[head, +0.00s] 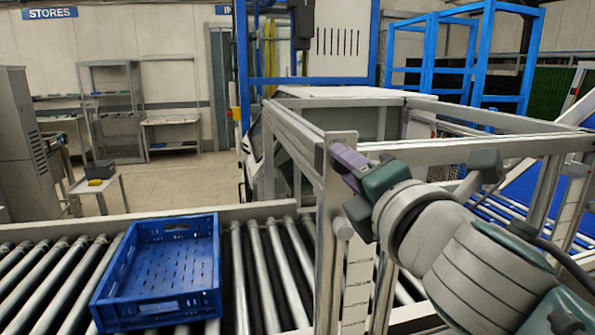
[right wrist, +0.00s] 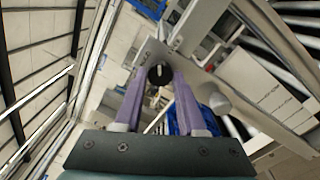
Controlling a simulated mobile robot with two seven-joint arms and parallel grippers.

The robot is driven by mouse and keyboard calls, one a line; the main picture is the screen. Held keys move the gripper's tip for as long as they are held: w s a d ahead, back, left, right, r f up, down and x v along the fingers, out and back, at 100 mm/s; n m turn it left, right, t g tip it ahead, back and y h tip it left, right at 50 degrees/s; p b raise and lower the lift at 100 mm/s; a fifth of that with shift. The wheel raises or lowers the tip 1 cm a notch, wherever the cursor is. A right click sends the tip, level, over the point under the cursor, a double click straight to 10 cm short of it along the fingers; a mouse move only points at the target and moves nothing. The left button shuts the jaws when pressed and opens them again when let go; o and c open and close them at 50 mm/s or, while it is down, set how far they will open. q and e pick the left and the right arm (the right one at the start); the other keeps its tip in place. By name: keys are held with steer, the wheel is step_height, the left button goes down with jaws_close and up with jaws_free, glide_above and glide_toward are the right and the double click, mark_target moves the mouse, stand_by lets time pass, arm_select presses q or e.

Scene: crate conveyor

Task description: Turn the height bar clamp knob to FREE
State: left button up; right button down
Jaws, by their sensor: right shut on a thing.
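The clamp knob (right wrist: 160,75) is small, round and black with a pale pointer line, which runs nearly upright in the right wrist view. It sits on a grey metal plate (right wrist: 150,53), seen also at the top of the frame's upright post in the head view (head: 341,138). My right gripper (right wrist: 160,77) has its purple fingers on either side of the knob, shut on it. In the head view the right gripper (head: 347,160) is at the post top, and its fingers hide the knob. No FREE lettering is readable. My left gripper is not in view.
A blue crate (head: 208,300) lies on the roller conveyor (head: 262,285) left of the post. The grey metal frame (head: 480,148) spans the conveyor close to my right arm. A strip with scale marks (head: 357,280) runs down beside the post. Open floor lies beyond the conveyor.

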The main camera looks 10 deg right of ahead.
steer(key=shift+m+b, duration=0.35)
steer(key=shift+m, duration=3.25)
steer(key=c, duration=0.5)
jaws_free()
steer(key=shift+s, duration=0.1)
